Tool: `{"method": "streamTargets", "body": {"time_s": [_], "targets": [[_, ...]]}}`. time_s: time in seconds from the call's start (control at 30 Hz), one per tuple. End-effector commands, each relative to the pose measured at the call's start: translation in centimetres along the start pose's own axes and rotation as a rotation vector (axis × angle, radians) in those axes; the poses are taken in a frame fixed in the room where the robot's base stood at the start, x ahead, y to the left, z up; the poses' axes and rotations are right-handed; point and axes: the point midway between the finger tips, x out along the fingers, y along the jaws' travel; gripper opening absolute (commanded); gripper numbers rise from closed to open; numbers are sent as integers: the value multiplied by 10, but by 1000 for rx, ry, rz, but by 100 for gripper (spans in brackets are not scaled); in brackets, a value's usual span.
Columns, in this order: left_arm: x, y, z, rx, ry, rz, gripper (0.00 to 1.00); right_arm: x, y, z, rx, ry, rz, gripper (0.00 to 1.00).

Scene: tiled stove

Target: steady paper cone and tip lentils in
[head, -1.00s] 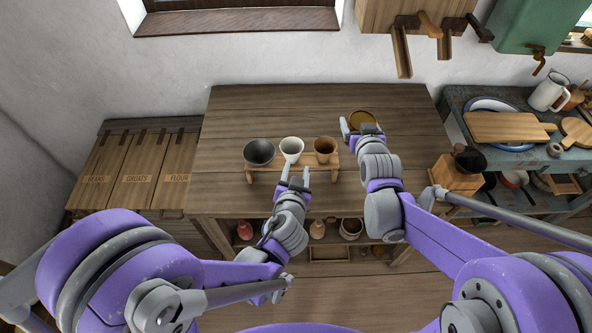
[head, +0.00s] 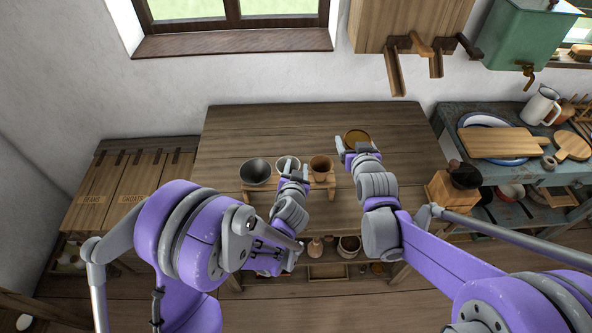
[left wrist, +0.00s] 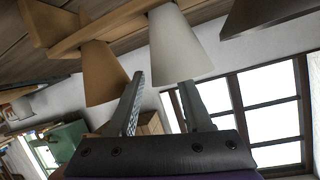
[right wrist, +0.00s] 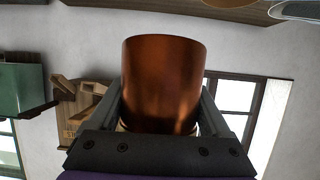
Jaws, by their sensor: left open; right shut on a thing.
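A white paper cone (head: 287,162) stands mouth up in a wooden rack (head: 259,187), between a dark grey cone (head: 255,172) and a brown cone (head: 320,168). My left gripper (head: 297,167) is open at the white cone's near side and partly hides it. In the left wrist view, which is upside down, the white cone (left wrist: 180,40) is just beyond the parted fingers, with the brown cone (left wrist: 103,72) to its left; I cannot tell whether they touch. My right gripper (head: 357,146) is shut on a copper cup (right wrist: 163,82), right of the rack. Its brownish inside (head: 356,138) shows; separate lentils are too small to make out.
The wooden table (head: 225,130) is clear behind the rack. A wooden box with a dark top (head: 453,190) stands at the table's right. A side bench holds a cutting board (head: 497,143) and a white jug (head: 540,105). Labelled bins (head: 135,185) stand at the left.

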Motion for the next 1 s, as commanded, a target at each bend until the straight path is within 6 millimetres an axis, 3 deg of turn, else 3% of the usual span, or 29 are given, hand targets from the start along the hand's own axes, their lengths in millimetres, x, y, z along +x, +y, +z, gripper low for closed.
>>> {"method": "streamTargets", "body": {"time_s": [0.17,0.43,1.0], "targets": [[0,0,0,0,0,0,46,0,0,0,0,1,0,0],[0,0,0,0,0,0,0,0,0,0,0,1,0,0],[0,0,0,-1,0,0,0,0,0,0,0,1,0,0]]}}
